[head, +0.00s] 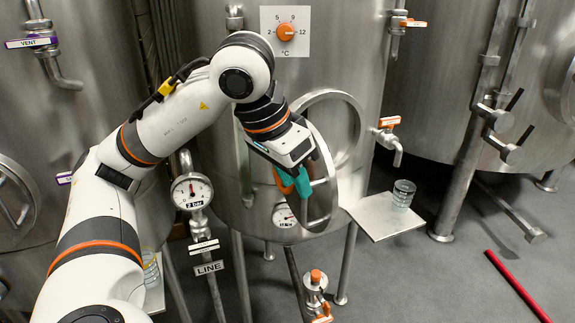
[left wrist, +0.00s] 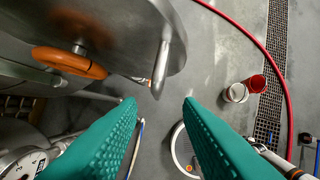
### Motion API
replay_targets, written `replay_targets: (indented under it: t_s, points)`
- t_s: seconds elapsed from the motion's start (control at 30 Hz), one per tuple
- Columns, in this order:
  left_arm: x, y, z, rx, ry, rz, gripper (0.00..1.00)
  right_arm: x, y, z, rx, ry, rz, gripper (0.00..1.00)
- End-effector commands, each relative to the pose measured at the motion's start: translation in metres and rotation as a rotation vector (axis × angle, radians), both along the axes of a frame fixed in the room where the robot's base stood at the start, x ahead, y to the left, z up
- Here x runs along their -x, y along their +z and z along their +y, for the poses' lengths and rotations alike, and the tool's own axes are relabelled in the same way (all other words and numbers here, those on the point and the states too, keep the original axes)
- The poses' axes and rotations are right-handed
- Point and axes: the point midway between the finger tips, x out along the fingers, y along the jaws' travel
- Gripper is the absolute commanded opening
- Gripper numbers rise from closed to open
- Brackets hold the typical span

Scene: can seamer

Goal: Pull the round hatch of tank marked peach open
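In the head view the round hatch (head: 323,205) of the middle steel tank (head: 215,110) stands swung out from its round opening (head: 350,105). I cannot read a peach mark. The hatch also fills the upper left of the left wrist view (left wrist: 120,20), with an orange handwheel (left wrist: 68,62) and a steel bar handle (left wrist: 162,65). My left gripper (head: 277,200) is beside the hatch, its teal fingers wide apart. In the left wrist view the gap between the fingertips (left wrist: 160,103) is empty, and the bar lies beyond it, apparently untouched. My right gripper is not in view.
A shelf (head: 375,222) with a glass (head: 403,193) juts out right of the hatch. A gauge (head: 192,192) and pipes stand left. A valve (head: 316,283) is below. A red hose (head: 518,287) lies on open floor at right.

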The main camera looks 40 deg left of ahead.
Motion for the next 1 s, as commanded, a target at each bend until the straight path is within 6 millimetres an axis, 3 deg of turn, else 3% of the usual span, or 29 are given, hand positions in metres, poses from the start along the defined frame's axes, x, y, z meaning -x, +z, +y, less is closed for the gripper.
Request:
replay_targets:
  t_s: [0.1, 0.3, 0.87, 1.0]
  points:
    - [0.007, 0.019, 0.000, 0.001, -0.003, -0.003, 0.32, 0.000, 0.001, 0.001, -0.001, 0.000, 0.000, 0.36]
    - [0.013, 0.032, 0.001, 0.001, -0.001, 0.000, 0.32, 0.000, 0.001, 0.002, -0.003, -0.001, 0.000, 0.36]
    - [0.013, 0.032, 0.001, 0.000, -0.001, 0.001, 0.32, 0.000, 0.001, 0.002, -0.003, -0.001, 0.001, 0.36]
    - [0.009, 0.023, -0.017, 0.070, -0.020, 0.015, 0.32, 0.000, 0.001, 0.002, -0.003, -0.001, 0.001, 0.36]
